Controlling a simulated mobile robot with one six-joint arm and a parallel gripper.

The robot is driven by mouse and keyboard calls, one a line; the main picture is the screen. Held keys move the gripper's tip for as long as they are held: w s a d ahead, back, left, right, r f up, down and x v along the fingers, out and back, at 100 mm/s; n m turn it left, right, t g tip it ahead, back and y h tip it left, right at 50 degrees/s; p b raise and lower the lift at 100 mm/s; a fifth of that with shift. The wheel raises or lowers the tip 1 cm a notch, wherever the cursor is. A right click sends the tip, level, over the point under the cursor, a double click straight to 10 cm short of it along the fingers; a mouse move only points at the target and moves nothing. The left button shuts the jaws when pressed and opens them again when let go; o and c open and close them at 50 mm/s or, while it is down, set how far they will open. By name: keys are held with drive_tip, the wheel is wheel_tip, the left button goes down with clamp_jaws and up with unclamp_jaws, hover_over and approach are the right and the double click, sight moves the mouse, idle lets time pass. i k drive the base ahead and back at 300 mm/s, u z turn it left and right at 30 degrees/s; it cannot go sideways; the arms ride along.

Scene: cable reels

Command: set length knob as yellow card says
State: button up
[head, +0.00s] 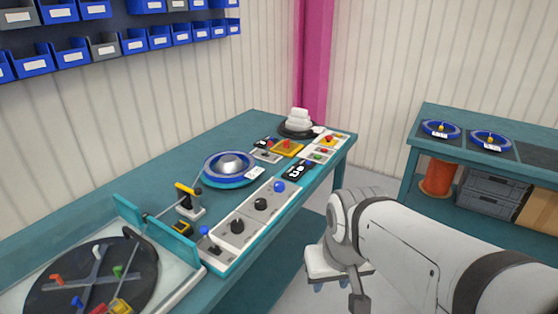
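A white control panel (224,249) runs along the front edge of the teal bench. It carries black knobs, one nearer (237,226) and one farther (260,204), and a blue knob (279,187) beyond them. I cannot read any labels, so I cannot tell which is the length knob. I cannot make out a yellow card for certain; a yellow plate with a red knob (287,146) lies farther back. My gripper (331,284) hangs right of the bench, apart from the panel, pointing down. Its bluish fingertips look apart with nothing between them.
A blue reel (229,168) sits mid-bench, with a black display (298,170) on its right. A dark turntable (92,281) with coloured pegs is at the near left. A second bench (470,143) with blue reels stands right. Floor shows between benches.

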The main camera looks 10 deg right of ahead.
sight(279, 187)
drive_tip(key=z, duration=0.15)
drive_tip(key=i, duration=1)
drive_tip(key=z, duration=0.05)
